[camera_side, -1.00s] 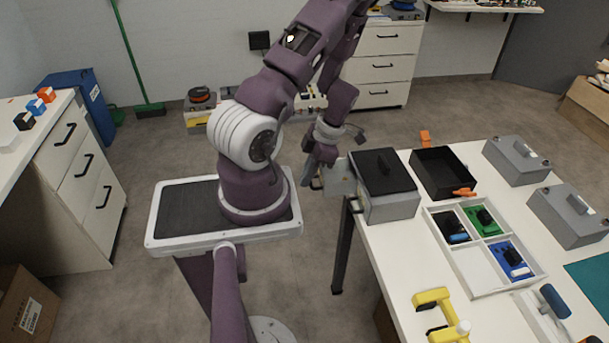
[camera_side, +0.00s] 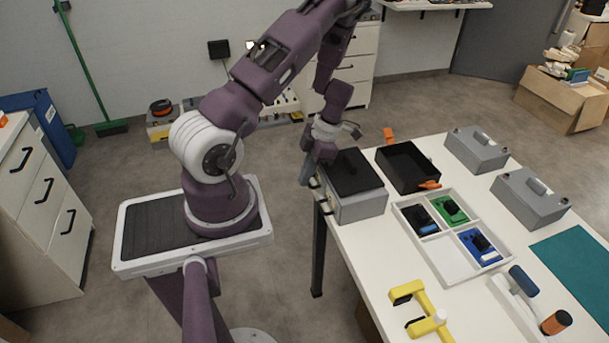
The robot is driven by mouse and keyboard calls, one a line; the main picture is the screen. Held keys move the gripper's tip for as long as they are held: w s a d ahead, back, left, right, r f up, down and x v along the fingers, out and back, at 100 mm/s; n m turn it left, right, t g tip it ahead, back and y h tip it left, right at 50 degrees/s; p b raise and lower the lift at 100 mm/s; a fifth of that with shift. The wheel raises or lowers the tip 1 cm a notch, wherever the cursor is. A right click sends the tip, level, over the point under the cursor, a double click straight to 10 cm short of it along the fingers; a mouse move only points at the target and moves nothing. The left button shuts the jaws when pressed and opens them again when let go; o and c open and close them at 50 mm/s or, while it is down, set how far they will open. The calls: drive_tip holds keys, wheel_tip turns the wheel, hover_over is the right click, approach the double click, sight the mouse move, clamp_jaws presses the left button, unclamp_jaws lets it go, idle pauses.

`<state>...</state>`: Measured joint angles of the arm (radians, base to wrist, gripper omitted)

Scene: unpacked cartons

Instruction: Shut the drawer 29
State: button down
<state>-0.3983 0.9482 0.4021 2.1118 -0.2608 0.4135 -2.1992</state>
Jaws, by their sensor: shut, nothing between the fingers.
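A grey box with a black lid (camera_side: 352,174) stands at the left edge of the white table. Its drawer front faces left, with a small handle (camera_side: 315,184) on it and another light handle-like part lower down. The drawer front now sits close against the box body; I cannot tell if it is fully flush. No number can be read. My gripper (camera_side: 306,172) is shut and empty, pointing down at the left face of the box, beside the upper handle. Whether it touches the drawer front cannot be told.
A black open tray (camera_side: 407,187) with an orange item is right of the box. A white divided tray (camera_side: 446,270), two grey cases (camera_side: 478,149) and a yellow clamp-like tool (camera_side: 418,310) are also on the table (camera_side: 365,262).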

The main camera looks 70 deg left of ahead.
wheel_tip(320, 180, up, 10)
drive_tip(key=w+d+r+m+t, duration=0.3)
drive_tip(key=d+r+m+t, duration=0.2)
drive_tip(key=d+r+m, duration=1)
drive_tip(key=s+d+r+m+t, duration=0.2)
drive_tip(key=s+d+r+m, duration=0.1)
drive_tip(key=m, duration=0.7)
drive_tip(key=s+d+r+m+t, duration=0.2)
drive_tip(key=s+d+r+m, duration=0.2)
drive_tip(key=s+m, duration=0.3)
drive_tip(key=d+m, duration=0.1)
drive_tip(key=m, duration=0.3)
drive_tip(key=shift+d+r+t, duration=0.2)
drive_tip(key=shift+d+t, duration=0.1)
